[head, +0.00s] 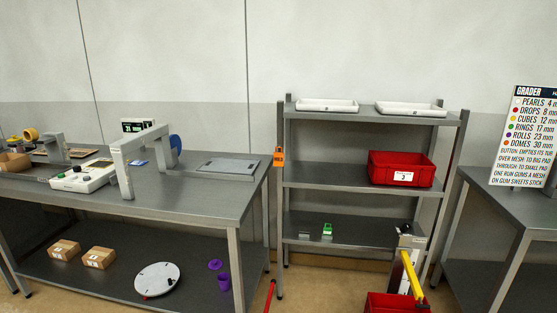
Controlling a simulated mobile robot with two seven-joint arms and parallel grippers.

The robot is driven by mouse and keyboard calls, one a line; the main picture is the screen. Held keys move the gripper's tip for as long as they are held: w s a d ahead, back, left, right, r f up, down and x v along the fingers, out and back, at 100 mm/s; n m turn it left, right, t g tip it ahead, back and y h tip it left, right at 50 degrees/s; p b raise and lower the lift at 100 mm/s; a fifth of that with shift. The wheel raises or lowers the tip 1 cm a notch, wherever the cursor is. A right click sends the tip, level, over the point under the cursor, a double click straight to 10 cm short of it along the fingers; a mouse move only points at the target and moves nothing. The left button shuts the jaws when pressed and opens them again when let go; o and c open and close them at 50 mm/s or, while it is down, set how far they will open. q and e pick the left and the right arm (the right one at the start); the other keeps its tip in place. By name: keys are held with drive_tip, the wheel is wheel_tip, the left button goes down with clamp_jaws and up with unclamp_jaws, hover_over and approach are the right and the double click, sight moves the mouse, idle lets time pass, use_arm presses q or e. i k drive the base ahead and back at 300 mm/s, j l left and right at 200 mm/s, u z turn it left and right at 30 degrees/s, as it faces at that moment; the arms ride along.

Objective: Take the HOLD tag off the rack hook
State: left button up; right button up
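The orange tag (279,156) hangs at the upper part of the left front post of the grey rack (330,175), beside the right end of the long table. It has a dark mark on it, but its lettering is too small to read. The hook behind it cannot be made out. Neither of my grippers shows in the head view.
The long steel table (205,200) stands left of the rack, with a grey arch-shaped frame (123,165) on it. The rack holds white trays (327,104) and a red bin (402,169). A yellow bar (411,275) and another red bin (397,304) stand at its front right.

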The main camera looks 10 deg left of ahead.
sight(278, 158)
drive_tip(key=i+z, duration=0.2)
drive_tip(key=i, duration=0.55)
drive_tip(key=i+z, duration=0.2)
drive_tip(key=i, duration=0.5)
